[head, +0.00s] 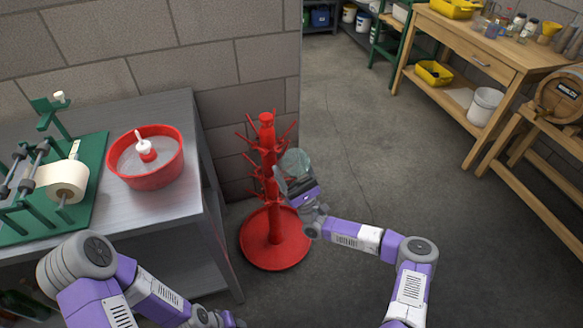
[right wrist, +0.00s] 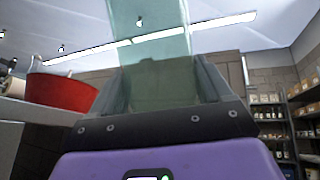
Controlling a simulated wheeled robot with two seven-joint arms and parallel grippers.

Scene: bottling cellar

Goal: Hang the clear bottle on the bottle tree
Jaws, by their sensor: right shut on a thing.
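The clear bottle (head: 294,161), a pale greenish see-through shape, is in my right gripper (head: 296,180), beside the upper part of the red bottle tree (head: 268,170). In the right wrist view the bottle (right wrist: 152,55) rises from between the two jaws (right wrist: 165,95), which are shut on it. Its far end is cut off by the top of that view. The tree stands upright on a round red base on the floor, with several thin pegs pointing up and outward. I cannot tell whether the bottle touches a peg. My left gripper (head: 228,320) is partly visible low at the bottom edge; its jaws are unclear.
A metal table (head: 180,215) left of the tree holds a red basin (head: 150,180) with a white-topped fitting and a green labelling device (head: 45,215) with a paper roll. A block wall (head: 225,80) stands behind. The floor right of the tree is open, up to a wooden workbench (head: 490,62).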

